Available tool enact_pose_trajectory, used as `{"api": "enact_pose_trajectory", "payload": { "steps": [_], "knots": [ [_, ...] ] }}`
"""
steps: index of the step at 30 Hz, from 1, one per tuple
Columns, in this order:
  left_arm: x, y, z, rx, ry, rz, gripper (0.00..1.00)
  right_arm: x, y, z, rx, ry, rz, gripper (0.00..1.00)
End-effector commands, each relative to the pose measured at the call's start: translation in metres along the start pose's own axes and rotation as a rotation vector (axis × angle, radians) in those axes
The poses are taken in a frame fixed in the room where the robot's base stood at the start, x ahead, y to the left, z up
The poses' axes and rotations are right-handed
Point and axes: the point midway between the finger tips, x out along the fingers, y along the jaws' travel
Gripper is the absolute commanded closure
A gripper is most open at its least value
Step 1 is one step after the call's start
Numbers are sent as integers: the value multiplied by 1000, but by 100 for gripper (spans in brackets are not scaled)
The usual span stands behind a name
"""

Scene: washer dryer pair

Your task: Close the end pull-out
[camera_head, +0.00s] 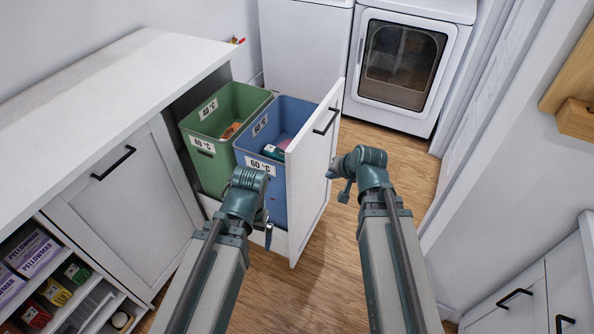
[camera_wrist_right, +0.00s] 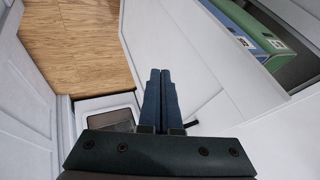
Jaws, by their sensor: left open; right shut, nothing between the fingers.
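The end pull-out is open. Its white front panel (camera_head: 314,165) stands out from the cabinet, with a black bar handle (camera_head: 326,121) near the top. A green bin (camera_head: 222,130) and a blue bin (camera_head: 290,118) sit inside it, with a few items at the bottom. My right gripper (camera_head: 338,185) is shut and empty beside the outer face of the panel; its fingers (camera_wrist_right: 158,98) show together in the right wrist view. My left gripper (camera_head: 267,228) is open at the near side of the pull-out, by the blue bin; its fingertips are partly hidden by the wrist.
A white counter (camera_head: 110,85) with a closed cabinet door (camera_head: 130,190) lies left, above open shelves of boxes (camera_head: 60,290). A dryer (camera_head: 400,65) stands at the back. Wooden floor (camera_head: 400,150) is free right of the panel, up to the wall and right-hand cabinets (camera_head: 540,290).

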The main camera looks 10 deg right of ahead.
Motion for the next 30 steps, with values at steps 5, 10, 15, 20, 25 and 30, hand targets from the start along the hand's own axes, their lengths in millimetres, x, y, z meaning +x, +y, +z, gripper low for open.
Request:
{"api": "enact_pose_trajectory", "payload": {
  "steps": [5, 10, 15, 20, 25, 30],
  "knots": [
    [3, 0, 0, 0, 0, 0, 0, 1, 4, -6, 23, 21, -8, 100],
    [12, 1, 0, 0, 0, 0, 0, 12, 5, -5, 21, 19, -7, 100],
    [35, 3, -2, 0, 0, 0, 0, 40, 6, -4, 20, 18, -8, 100],
    [58, 6, -3, 0, 0, 0, 0, 68, 5, -5, 19, 17, -7, 100],
    [80, 8, -5, 0, 0, 0, 0, 96, 5, -5, 19, 17, -6, 100],
    [82, 8, -5, 0, 0, 0, 0, 109, -11, -8, 17, 16, -8, 100]
  ]
}}
